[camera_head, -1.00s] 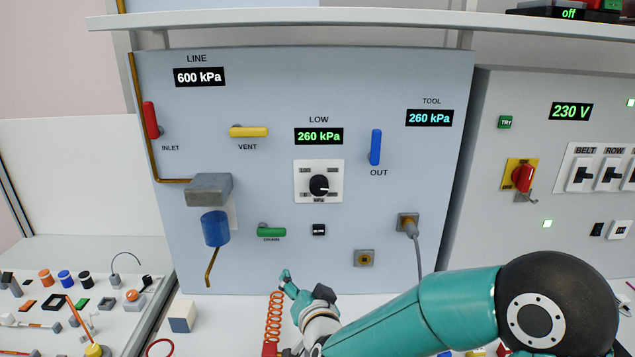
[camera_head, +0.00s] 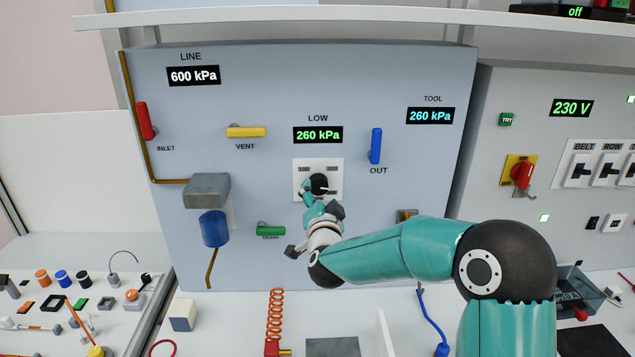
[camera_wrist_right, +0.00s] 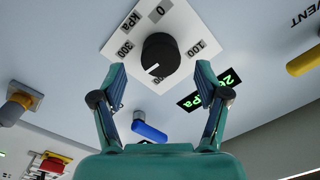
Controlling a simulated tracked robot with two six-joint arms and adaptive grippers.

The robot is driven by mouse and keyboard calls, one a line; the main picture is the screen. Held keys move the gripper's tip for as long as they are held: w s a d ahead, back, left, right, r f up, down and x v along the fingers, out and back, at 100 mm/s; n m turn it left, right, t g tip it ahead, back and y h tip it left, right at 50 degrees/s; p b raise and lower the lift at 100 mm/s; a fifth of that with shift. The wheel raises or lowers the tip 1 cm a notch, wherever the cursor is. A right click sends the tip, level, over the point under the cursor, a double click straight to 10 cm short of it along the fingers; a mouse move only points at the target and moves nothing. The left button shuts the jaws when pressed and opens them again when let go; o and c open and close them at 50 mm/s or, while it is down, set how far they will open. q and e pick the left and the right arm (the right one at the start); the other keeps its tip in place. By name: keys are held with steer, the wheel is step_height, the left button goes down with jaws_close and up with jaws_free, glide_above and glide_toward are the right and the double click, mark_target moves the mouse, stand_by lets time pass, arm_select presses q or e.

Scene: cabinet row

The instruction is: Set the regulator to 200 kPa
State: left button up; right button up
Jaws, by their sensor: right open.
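The regulator knob (camera_head: 319,184) is black with a white pointer, on a white dial plate (camera_head: 332,166) in the middle of the panel. In the right wrist view the knob (camera_wrist_right: 160,55) shows a dial marked 0, 100 and 300. The LOW display (camera_head: 318,135) above it reads 260 kPa. The TOOL display (camera_head: 430,116) also reads 260 kPa, and the LINE display (camera_head: 194,76) reads 600 kPa. My right gripper (camera_head: 312,188) is in front of the dial. In the wrist view its open fingers (camera_wrist_right: 160,75) are on either side, just short of the knob. My left gripper is not seen.
The panel also carries a red INLET lever (camera_head: 145,121), a yellow VENT lever (camera_head: 246,132), a blue OUT lever (camera_head: 375,146) and a green DRAIN lever (camera_head: 270,231). A grey block with a blue bowl (camera_head: 214,229) juts out left of the dial.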

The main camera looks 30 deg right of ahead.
mark_target(318, 189)
steer(key=shift+p+x, duration=0.55)
steer(key=shift+x, duration=1.6)
steer(key=c, duration=1.2)
steer(key=shift+o, duration=0.2)
steer(key=shift+f+n, duration=0.1)
steer(key=shift+n, duration=0.2)
steer(key=n+b, duration=0.1)
steer(key=n, duration=0.3)
steer(key=shift+n+p, duration=0.35)
steer(key=shift+n, duration=2.35)
